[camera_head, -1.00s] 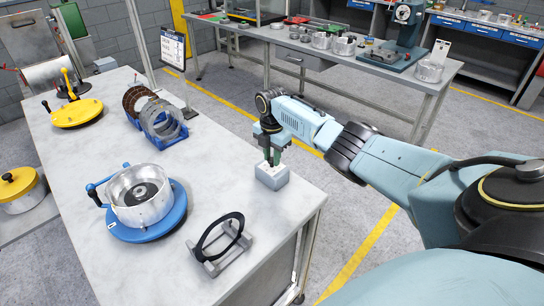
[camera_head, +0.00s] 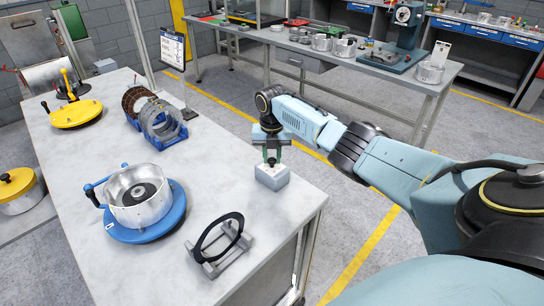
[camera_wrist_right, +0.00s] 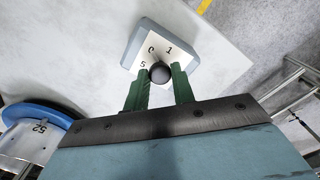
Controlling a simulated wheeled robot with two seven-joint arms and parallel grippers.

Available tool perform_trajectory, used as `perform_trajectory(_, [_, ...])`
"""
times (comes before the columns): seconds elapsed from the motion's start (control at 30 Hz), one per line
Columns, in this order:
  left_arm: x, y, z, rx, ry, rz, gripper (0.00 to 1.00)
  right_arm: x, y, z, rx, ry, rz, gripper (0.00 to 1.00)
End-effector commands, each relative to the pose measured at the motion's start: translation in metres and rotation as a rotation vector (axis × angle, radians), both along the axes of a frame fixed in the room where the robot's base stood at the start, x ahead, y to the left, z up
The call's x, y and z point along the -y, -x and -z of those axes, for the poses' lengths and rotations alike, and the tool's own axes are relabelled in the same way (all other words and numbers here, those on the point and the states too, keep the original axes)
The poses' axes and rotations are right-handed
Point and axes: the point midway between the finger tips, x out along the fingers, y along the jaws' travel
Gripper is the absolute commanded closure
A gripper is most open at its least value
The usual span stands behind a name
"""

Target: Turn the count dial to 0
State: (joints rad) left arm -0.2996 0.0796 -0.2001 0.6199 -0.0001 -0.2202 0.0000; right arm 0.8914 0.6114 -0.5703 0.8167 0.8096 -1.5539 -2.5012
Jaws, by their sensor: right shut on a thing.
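The count dial is a small grey-blue box (camera_head: 272,181) with a white face, near the right edge of the table. In the right wrist view its face (camera_wrist_right: 165,44) shows the digits 0, 1 and 5 around a dark round knob (camera_wrist_right: 159,73); other marks are hidden. My right gripper (camera_head: 271,163) points down over the box. Its green fingers stand on both sides of the knob in the wrist view (camera_wrist_right: 159,80), shut on it. I cannot tell which digit the knob points at. My left gripper is not in view.
A blue round fixture with a metal drum (camera_head: 140,195) stands left of the dial. A black ring on a grey stand (camera_head: 218,243) is in front. A blue rack of rings (camera_head: 160,122) and a yellow disc (camera_head: 76,113) lie farther back. The table between is clear.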

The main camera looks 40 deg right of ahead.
Motion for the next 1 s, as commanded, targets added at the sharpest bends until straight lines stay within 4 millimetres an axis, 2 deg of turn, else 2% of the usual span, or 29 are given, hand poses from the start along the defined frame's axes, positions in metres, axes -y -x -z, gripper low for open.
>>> perform_trajectory(0.53, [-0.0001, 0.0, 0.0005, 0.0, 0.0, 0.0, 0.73, -0.0002, -0.0007, -0.0012, 0.002, 0.001, -0.029, 0.98])
perform_trajectory(0.57, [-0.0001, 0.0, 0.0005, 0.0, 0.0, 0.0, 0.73, -0.0002, -0.0007, -0.0012, 0.002, 0.001, -0.029, 0.74])
perform_trajectory(0.7, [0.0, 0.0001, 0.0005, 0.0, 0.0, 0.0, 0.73, -0.0001, -0.0005, -0.0009, 0.001, 0.0, -0.028, 0.55])
perform_trajectory(1.0, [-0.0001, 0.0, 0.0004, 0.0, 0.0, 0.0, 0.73, 0.0001, -0.0002, -0.0013, 0.001, 0.001, -0.027, 0.53])
